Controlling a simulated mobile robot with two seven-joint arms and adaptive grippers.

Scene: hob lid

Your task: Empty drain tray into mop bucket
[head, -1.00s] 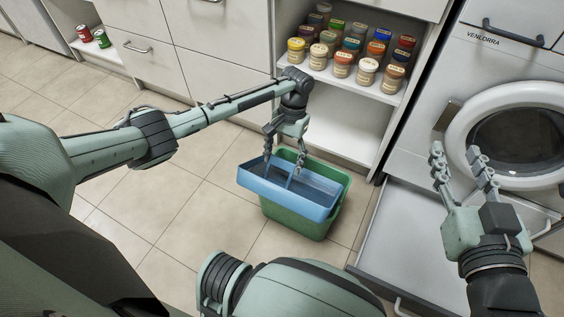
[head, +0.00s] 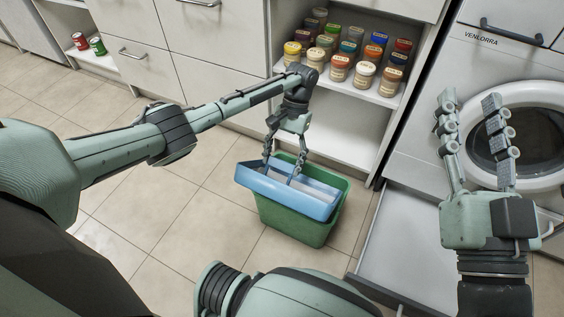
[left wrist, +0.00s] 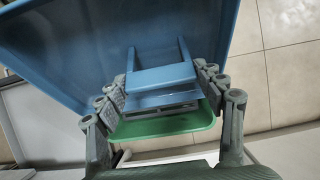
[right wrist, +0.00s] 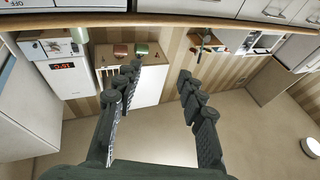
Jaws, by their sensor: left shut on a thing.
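The blue drain tray (head: 262,184) is over the green mop bucket (head: 300,228), which stands on the floor. The tray is tilted and overhangs the bucket's left side; I cannot tell whether they touch. My left gripper (head: 281,171) is shut on the tray from above. In the left wrist view its fingers close on the tray's blue handle (left wrist: 160,78), with the tray body (left wrist: 80,35) behind and the bucket's green rim (left wrist: 165,126) beyond. Any contents of the tray are not clear. My right gripper (head: 470,100) is open and empty, fingers up, also in the right wrist view (right wrist: 158,76).
An open shelf with several coloured jars (head: 340,68) stands behind the bucket. A washing machine (head: 415,130) is at the right, with a pulled-out drawer (head: 395,235) low beside the bucket. The tiled floor (head: 190,235) left of the bucket is clear.

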